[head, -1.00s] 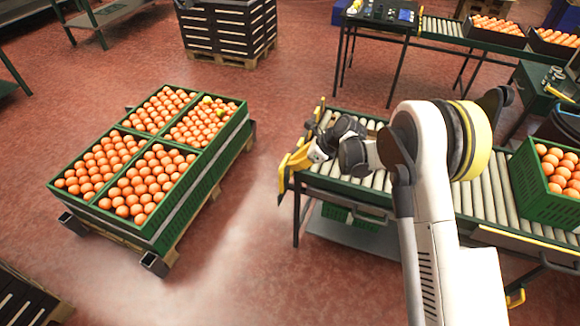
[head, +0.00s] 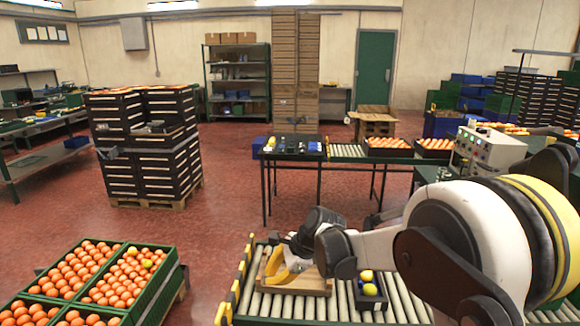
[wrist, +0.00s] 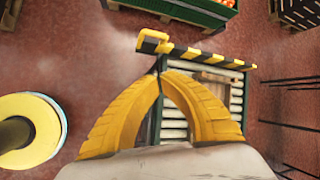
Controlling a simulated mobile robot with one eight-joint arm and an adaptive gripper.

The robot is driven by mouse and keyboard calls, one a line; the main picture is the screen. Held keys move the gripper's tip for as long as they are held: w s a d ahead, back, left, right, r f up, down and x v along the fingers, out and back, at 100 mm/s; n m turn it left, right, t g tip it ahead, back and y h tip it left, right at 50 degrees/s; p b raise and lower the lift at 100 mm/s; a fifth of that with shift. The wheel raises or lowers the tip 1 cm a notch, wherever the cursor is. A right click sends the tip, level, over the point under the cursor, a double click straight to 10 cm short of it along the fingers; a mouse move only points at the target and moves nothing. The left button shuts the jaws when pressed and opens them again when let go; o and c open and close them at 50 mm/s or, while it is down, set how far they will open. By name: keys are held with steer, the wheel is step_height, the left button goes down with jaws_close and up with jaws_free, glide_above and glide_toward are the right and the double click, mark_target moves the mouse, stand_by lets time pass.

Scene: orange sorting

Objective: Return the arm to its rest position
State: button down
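My arm (head: 440,240) reaches in from the right of the head view, bent over the roller conveyor (head: 405,306).
Green crates of oranges (head: 158,291) stand at the lower left. Stacked black crates (head: 125,178) and a table (head: 292,156) stand behind. Red floor between is free.

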steer(key=s+d+r+n+t+h, duration=0.2)
steer(key=s+d+r+n, duration=0.2)
steer(key=s+d+r, duration=0.4)
steer(key=s+d+r+n+t+h, duration=0.2)
steer(key=s+d+n+h, duration=0.2)
steer(key=s+d+n, duration=0.6)
steer(key=s+d, duration=0.6)
steer(key=s, duration=0.4)
steer(key=shift+s+d+r+n+t, duration=0.15)
steer(key=shift+s+d+n+t, duration=0.15)
